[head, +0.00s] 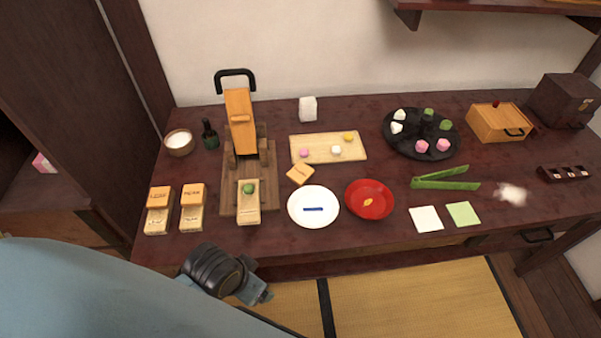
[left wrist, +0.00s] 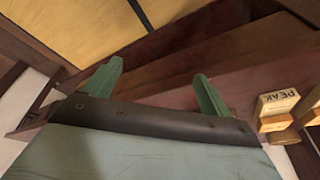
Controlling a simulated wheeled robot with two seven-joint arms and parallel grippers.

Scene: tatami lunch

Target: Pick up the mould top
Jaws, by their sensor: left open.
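A small loose tan wooden block (head: 300,173), which looks like a mould top, lies tilted on the table just right of the press. A mould base (head: 248,212) with a green ball (head: 249,188) on it sits at the front of the press. Two more labelled wooden moulds, a left one (head: 159,196) and a right one (head: 193,194), stand left of the press, each with a block on top. One labelled PEAK (left wrist: 278,103) shows at the right of the left wrist view. My left gripper (left wrist: 157,72) is open and empty, apart from the moulds. My right gripper is out of view.
The wooden press (head: 239,120) stands with its black handle raised. A white plate (head: 297,213), red bowl (head: 369,187) and sweets board (head: 357,148) lie right of it. A bowl (head: 179,151) and dark bottle (head: 210,142) stand behind the moulds. The table's front edge is close to my left arm.

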